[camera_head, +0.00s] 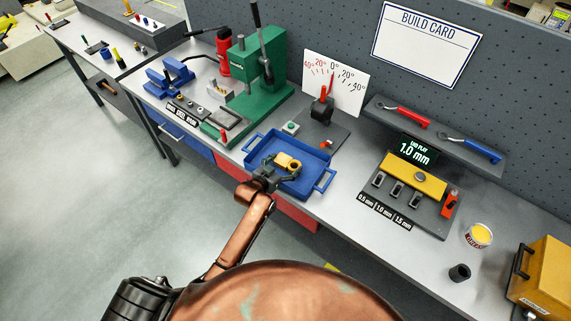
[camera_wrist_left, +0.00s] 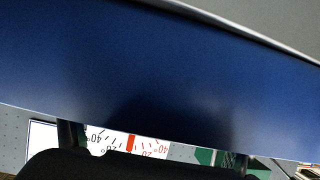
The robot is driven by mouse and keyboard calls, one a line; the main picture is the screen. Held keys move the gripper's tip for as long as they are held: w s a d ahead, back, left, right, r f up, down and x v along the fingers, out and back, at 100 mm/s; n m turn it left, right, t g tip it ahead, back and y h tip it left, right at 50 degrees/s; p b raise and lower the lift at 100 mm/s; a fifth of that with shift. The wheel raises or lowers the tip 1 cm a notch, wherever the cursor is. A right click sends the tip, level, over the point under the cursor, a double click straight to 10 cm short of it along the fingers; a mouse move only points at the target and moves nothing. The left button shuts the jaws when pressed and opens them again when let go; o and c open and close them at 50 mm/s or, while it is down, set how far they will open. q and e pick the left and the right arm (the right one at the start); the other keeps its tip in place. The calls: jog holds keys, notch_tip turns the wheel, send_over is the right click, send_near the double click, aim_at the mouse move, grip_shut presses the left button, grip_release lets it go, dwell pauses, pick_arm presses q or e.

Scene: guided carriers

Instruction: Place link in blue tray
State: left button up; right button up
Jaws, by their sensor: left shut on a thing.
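The link (camera_head: 288,162) is a small yellow piece with a rounded, ring-like end. It shows over the inside of the blue tray (camera_head: 318,153), a shallow tray with a handle at each end, on the workbench. My left gripper (camera_head: 274,168) reaches over the tray's near left side and is shut on the link. I cannot tell whether the link touches the tray floor. In the left wrist view, a large blue surface (camera_wrist_left: 150,60) fills most of the picture, and the link cannot be made out. My right gripper is not in view.
A green press (camera_head: 258,75) stands left behind the tray, and an angle gauge card (camera_head: 335,82) stands behind it. A gap gauge fixture (camera_head: 412,180) showing 1.0 mm is to the right. A yellow-filled cup (camera_head: 479,235) and a yellow case (camera_head: 545,280) stand farther right.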

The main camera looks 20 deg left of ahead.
pick_arm(q)
jog(key=shift+r, duration=0.15)
jog(key=o, duration=1.5)
jog(key=shift+f, duration=0.25)
jog(key=shift+c, duration=0.2)
jog(key=o, duration=0.4)
jog(key=shift+o, duration=0.2)
